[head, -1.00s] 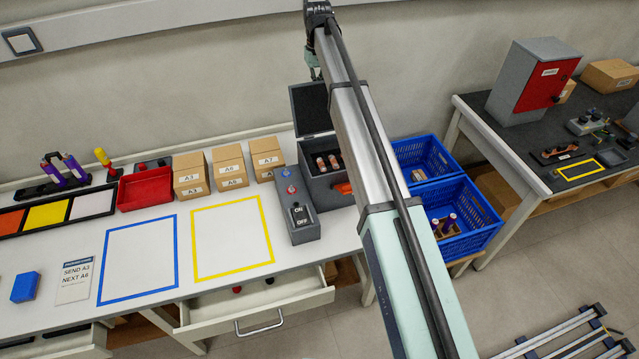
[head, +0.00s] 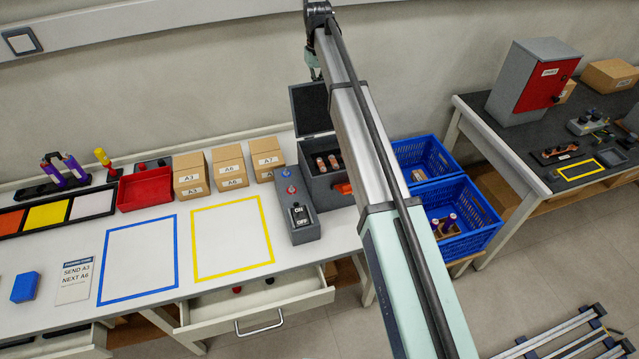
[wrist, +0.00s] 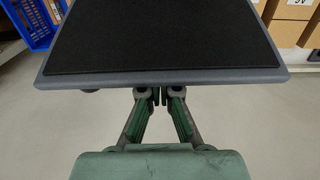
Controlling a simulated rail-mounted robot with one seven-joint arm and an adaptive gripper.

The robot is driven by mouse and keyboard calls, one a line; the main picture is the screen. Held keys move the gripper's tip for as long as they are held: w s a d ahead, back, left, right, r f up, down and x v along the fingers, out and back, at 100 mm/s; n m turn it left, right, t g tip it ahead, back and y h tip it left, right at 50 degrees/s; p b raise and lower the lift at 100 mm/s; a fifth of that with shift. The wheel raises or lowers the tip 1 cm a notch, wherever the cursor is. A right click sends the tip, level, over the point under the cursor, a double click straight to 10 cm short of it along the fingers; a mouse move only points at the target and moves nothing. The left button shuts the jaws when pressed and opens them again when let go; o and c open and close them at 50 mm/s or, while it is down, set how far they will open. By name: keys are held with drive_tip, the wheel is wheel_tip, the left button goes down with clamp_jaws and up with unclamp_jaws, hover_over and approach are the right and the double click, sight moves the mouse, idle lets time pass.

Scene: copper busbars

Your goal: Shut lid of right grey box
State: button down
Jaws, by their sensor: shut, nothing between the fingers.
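The grey box (head: 325,194) stands at the right end of the white table, partly hidden behind my arm. Its lid (head: 311,108) is open and stands up at the back, with a dark panel; several copper-coloured pieces show inside the box. My gripper (head: 316,75) is by the lid's top edge, mostly hidden by the arm. In the wrist view, the lid (wrist: 160,45) is a black panel with a grey rim. The gripper (wrist: 160,94) is shut and empty, its fingertips at the rim's near edge; I cannot tell if they touch it.
Blue crates (head: 470,222) stand to the right. The wall is close behind the lid. An open drawer (head: 260,308) sticks out below the table.

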drive_tip(key=s+d, duration=0.1)
drive_tip(key=s, duration=0.3)
drive_tip(key=s+d+p, duration=0.1)
drive_tip(key=s, duration=0.1)
drive_tip(key=shift+s+d+f, duration=0.25)
drive_tip(key=shift+d+f, duration=0.05)
drive_tip(key=shift+d, duration=0.05)
drive_tip(key=shift+s+d+f, duration=0.3)
drive_tip(key=shift+s+f, duration=0.05)
drive_tip(key=shift+s, duration=0.3)
drive_tip(key=shift+s+d+f, duration=0.25)
drive_tip(key=shift+s+f, duration=0.05)
drive_tip(key=shift+s, duration=0.35)
